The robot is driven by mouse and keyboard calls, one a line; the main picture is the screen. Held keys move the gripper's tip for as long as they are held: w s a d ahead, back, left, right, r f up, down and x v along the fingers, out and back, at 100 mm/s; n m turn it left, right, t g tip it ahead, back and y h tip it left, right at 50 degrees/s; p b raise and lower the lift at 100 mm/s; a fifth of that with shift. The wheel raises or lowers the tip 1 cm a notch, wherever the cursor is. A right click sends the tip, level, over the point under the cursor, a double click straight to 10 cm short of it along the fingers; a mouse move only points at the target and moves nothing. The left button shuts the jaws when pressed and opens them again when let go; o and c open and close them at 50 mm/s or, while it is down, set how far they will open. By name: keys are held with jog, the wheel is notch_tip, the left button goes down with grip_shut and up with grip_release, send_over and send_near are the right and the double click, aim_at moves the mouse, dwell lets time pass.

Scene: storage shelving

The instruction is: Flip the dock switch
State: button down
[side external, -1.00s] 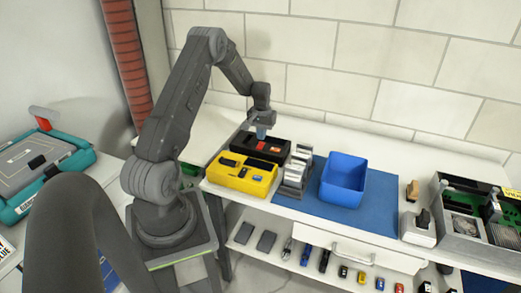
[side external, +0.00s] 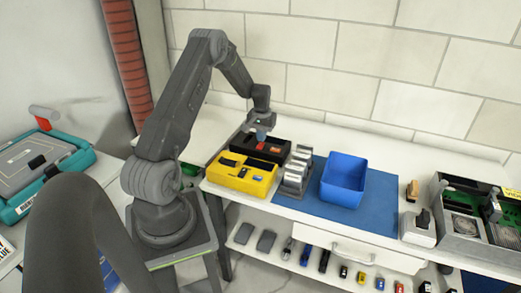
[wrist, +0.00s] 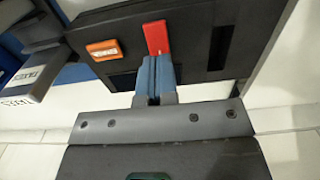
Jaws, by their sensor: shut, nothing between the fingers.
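The black dock box (side external: 284,157) stands at the back left of the bench, behind a yellow box. A red switch lever (wrist: 155,36) sticks out of its top face in the wrist view, and the red patch also shows in the side view (side external: 261,146). An orange labelled part (wrist: 103,50) sits to its left. My gripper (wrist: 155,66) is shut and empty, its blue fingers together. The fingertips are right at the near end of the red lever; whether they touch it I cannot tell. In the side view my gripper (side external: 261,137) points down over the box.
The yellow box (side external: 240,174) stands close in front of the dock. A rack of grey-white units (side external: 297,170) is just right of it, then a blue bin (side external: 343,178) on a blue mat (side external: 310,203). The bench behind the bin is clear.

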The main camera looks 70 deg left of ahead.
jog(key=shift+f, duration=0.9)
dwell(0.3)
jog(key=shift+r, duration=3.55)
